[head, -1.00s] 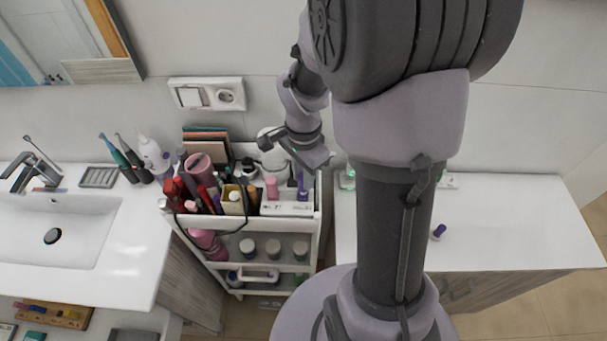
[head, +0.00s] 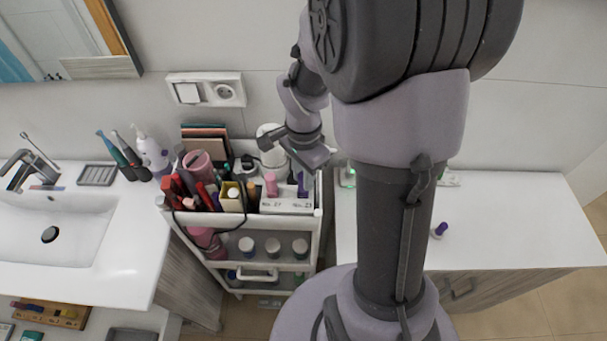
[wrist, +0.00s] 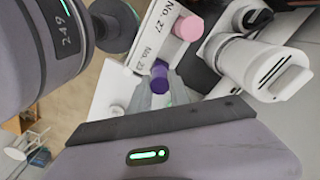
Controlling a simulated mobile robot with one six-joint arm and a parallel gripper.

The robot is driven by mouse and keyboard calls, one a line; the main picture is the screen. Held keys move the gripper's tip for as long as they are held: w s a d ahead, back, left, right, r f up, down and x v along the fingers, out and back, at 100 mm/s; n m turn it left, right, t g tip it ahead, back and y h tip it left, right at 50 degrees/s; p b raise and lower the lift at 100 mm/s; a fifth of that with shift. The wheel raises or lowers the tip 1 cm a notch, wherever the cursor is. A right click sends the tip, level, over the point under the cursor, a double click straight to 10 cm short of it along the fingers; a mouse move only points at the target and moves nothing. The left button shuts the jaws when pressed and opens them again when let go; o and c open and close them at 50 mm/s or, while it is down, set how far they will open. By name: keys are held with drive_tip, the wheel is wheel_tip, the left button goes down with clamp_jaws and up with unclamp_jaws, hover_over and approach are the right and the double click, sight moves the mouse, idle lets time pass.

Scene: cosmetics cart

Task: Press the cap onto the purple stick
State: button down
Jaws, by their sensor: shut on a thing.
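A purple stick (head: 302,184) stands at the right end of the white holder (head: 285,206) on the cart's top, by the label No. 23. It also shows as a purple piece in the wrist view (wrist: 159,71), between the fingertips. My gripper (wrist: 153,88) is shut on this purple piece. In the head view my gripper (head: 304,172) is just above the holder, partly hiding the stick. I cannot tell from these views where a cap ends and the stick begins.
A pink stick (head: 271,183) stands in the same holder by No. 27, close to my gripper. A white bottle-like item (wrist: 262,65) is close on the right in the wrist view. Crowded cosmetics fill the cart's left side. The right counter (head: 510,225) is mostly clear.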

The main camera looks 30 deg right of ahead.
drive_tip(key=shift+f, duration=0.1)
idle(0.3)
drive_tip(key=c, duration=0.7)
unclamp_jaws()
drive_tip(key=shift+o, duration=0.2)
wheel_tip(320, 180, up, 8)
drive_tip(key=p, duration=0.6)
clamp_jaws()
drive_tip(key=shift+f, duration=0.15)
idle(1.0)
drive_tip(key=shift+f+b, duration=2.45)
